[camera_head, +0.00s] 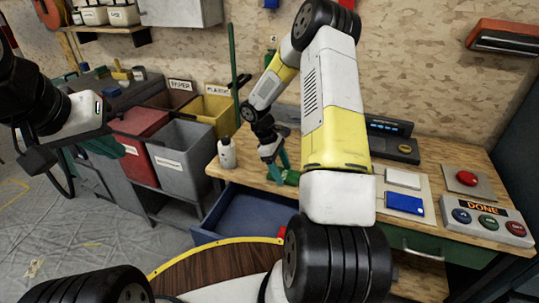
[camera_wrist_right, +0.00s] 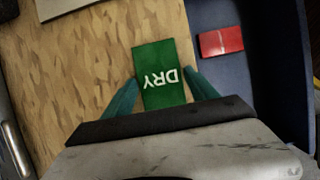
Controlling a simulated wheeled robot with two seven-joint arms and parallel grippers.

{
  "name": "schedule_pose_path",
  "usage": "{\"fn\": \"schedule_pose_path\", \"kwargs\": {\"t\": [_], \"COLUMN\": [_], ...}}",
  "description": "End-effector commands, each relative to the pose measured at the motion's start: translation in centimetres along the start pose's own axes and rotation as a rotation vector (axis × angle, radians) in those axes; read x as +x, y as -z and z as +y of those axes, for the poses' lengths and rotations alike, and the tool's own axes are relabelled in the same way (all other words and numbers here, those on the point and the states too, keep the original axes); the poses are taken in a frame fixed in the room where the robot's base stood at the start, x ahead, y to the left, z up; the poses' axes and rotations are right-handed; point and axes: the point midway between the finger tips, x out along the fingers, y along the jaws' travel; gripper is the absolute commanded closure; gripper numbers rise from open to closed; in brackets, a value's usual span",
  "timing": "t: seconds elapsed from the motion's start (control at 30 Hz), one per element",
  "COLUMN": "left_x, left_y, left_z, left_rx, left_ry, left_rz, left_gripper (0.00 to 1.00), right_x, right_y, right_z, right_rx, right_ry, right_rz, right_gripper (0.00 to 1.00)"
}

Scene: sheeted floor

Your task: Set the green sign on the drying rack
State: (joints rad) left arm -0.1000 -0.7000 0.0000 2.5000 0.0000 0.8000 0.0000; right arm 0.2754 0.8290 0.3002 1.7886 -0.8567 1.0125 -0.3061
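The green sign (camera_wrist_right: 158,62) with white "DRY" lettering lies flat on the wooden worktop, close to the open blue drawer. Part of it shows as a green patch in the head view (camera_head: 291,178). My right gripper (camera_wrist_right: 160,80) has its two teal fingers spread on either side of the sign's near part; a firm grip is not visible. In the head view it points down at the worktop (camera_head: 275,158). My left gripper (camera_head: 92,158) is at the left, its teal fingers apart and empty, above the floor beside the bins. I cannot make out a drying rack.
The blue drawer (camera_head: 240,208) stands open below the worktop, with a red sign (camera_wrist_right: 221,41) in it. A white bottle (camera_head: 227,153) stands left of my right gripper. Grey (camera_head: 182,158), red and yellow bins stand left. A button panel (camera_head: 488,220) is at right.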

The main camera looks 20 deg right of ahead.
Motion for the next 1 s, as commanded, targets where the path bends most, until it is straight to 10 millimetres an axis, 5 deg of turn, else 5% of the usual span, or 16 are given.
{"fn": "schedule_pose_path", "kwargs": {"t": [0.43, 1.0], "left_x": [0.0, 0.0], "left_y": [0.0, 0.0], "left_z": [0.0, 0.0], "left_rx": [0.000, 0.000], "left_ry": [0.000, 0.000], "left_rz": [0.000, 0.000], "left_gripper": [1.00, 1.00], "right_x": [-0.5, -8.6], "right_y": [0.0, -0.3], "right_z": [0.0, -0.1], "right_rx": [0.000, 0.013], "right_ry": [-0.002, -0.007], "right_rz": [0.001, 0.008], "right_gripper": [0.16, 0.16]}}
